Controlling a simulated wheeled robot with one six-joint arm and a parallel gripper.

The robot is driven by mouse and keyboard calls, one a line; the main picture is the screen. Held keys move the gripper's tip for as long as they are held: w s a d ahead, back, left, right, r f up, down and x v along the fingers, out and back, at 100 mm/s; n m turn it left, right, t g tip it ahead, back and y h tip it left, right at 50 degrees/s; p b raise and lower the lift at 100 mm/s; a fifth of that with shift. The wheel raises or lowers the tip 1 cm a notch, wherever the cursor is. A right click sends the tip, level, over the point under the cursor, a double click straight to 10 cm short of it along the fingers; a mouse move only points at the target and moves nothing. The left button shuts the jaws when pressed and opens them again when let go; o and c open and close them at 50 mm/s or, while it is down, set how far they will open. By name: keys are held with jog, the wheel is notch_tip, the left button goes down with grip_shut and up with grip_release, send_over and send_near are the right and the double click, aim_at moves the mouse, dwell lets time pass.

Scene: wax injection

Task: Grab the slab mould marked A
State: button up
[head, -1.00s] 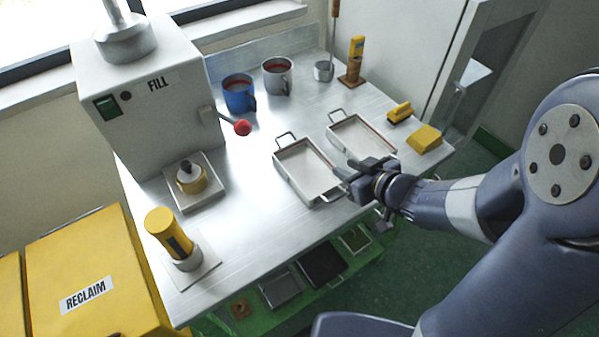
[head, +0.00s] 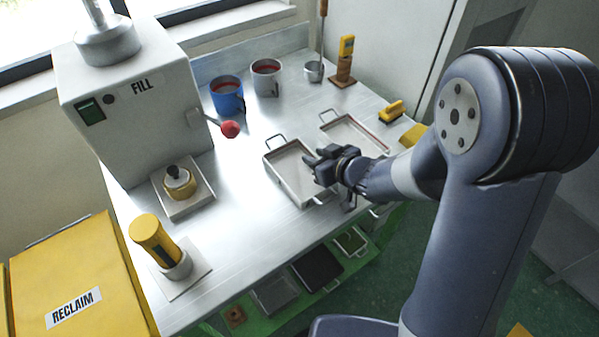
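Two shallow rectangular metal trays with wire handles, which look like the slab moulds, lie on the steel bench. The left tray (head: 285,165) is pale inside, with a handle at its far end. The right tray (head: 346,133) is also pale, with some red along its right edge. I can read no letter A on either. My gripper (head: 314,167) is over the right side of the left tray, fingers apart with nothing visible between them. It hides part of that tray's right side; my wrist covers the near part of the right tray. I cannot tell whether the fingers touch the tray.
The steel bench (head: 235,215) has free room left of the trays. The FILL machine (head: 135,110) has a red-knobbed lever (head: 230,129) near the left tray. A blue mug (head: 226,97) and grey mug (head: 265,80) stand behind. More trays sit on a green shelf (head: 262,325) below.

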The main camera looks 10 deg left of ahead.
grip_shut()
dwell(0.5)
